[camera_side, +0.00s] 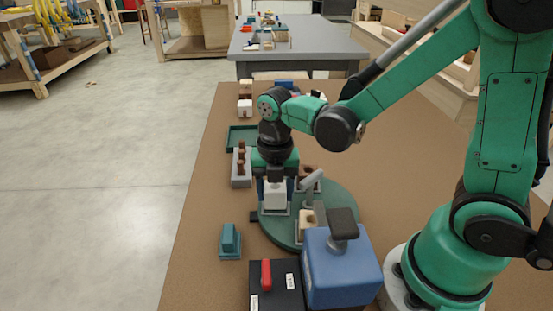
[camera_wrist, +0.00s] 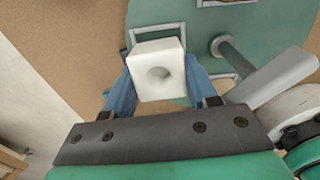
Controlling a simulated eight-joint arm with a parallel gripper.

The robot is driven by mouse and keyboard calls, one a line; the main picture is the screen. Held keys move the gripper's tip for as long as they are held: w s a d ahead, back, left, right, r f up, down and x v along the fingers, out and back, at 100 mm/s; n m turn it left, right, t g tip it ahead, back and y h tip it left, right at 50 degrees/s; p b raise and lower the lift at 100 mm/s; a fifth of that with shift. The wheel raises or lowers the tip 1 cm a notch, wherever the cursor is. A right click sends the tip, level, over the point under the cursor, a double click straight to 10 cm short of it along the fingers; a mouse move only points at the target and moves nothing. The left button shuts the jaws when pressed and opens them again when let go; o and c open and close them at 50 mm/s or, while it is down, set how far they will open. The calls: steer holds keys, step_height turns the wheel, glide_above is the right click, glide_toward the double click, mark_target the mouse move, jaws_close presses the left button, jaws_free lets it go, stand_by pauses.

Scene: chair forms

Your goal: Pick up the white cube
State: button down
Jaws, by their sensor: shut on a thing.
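The white cube (camera_side: 275,194) is between the fingers of my gripper (camera_side: 274,190) in the side view, over the left edge of the round green plate (camera_side: 335,208). In the wrist view the white cube (camera_wrist: 158,70) shows a round hollow in its face. The blue fingers of my gripper (camera_wrist: 160,85) press on its left and right sides. A pale square frame (camera_wrist: 150,33) on the green plate shows just behind the cube. I cannot tell how far the cube is above the plate.
A grey lever (camera_side: 311,181) and a pale wooden block (camera_side: 307,219) stand on the plate. A blue box (camera_side: 340,270) with a dark knob and a black box with a red handle (camera_side: 266,273) are in front. A teal block (camera_side: 230,240) sits left. A grey rack (camera_side: 241,168) stands behind.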

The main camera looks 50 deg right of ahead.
step_height(320, 180, up, 19)
steer(key=w+d+f+m, duration=0.1)
steer(key=w+f+m, duration=0.2)
steer(key=m, duration=1)
steer(key=w+d+f+m, duration=0.1)
steer(key=w+f+m, duration=0.1)
steer(key=m, duration=1)
steer(key=s+a+r+m, duration=0.1)
steer(key=s+r+m, duration=0.4)
steer(key=m, duration=0.5)
steer(key=shift+g+y, duration=0.4)
steer(key=f, duration=1.9)
steer(key=shift+w+a, duration=0.15)
steer(key=shift+w, duration=0.1)
